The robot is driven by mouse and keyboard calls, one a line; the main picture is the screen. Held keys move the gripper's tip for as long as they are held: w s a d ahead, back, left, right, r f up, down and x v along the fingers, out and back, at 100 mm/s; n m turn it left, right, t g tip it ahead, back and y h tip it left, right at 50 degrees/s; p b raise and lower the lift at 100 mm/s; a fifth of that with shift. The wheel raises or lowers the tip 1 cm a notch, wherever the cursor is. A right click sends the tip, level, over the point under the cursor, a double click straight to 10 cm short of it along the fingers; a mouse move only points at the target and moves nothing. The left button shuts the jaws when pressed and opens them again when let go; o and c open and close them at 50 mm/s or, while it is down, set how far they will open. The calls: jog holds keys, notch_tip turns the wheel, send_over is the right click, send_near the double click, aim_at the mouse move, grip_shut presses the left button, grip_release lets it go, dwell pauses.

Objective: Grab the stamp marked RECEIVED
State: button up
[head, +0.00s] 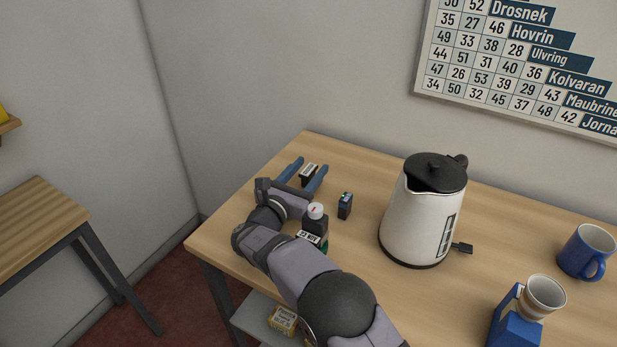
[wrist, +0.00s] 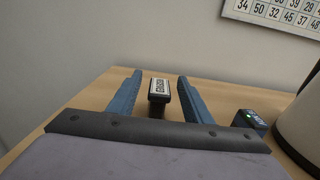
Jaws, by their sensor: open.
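A dark stamp with a white label (head: 309,171) stands near the counter's back left corner. It also shows in the wrist view (wrist: 161,92), where the black print on its label is too small to read surely. My gripper (head: 307,167) is open, with its blue fingers on either side of this stamp and gaps between. A second dark stamp (head: 345,206) with a green dot stands outside the fingers to the right. A third, dark block with a white label (head: 309,238) stands near my arm, partly hidden; its print is unreadable here.
A small white-topped item with a red mark (head: 316,210) is close beside my arm. A white kettle (head: 415,220) stands to the right. A blue mug (head: 587,252) and a cup (head: 542,296) over a blue box (head: 513,325) are farther right.

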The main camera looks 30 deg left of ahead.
aim_at(308, 169)
jog(key=c, duration=1.1)
jog(key=shift+r, duration=0.15)
jog(key=shift+c, duration=0.2)
notch_tip(308, 169, up, 10)
jog(key=shift+f+b, duration=0.1)
jog(key=shift+b, duration=0.4)
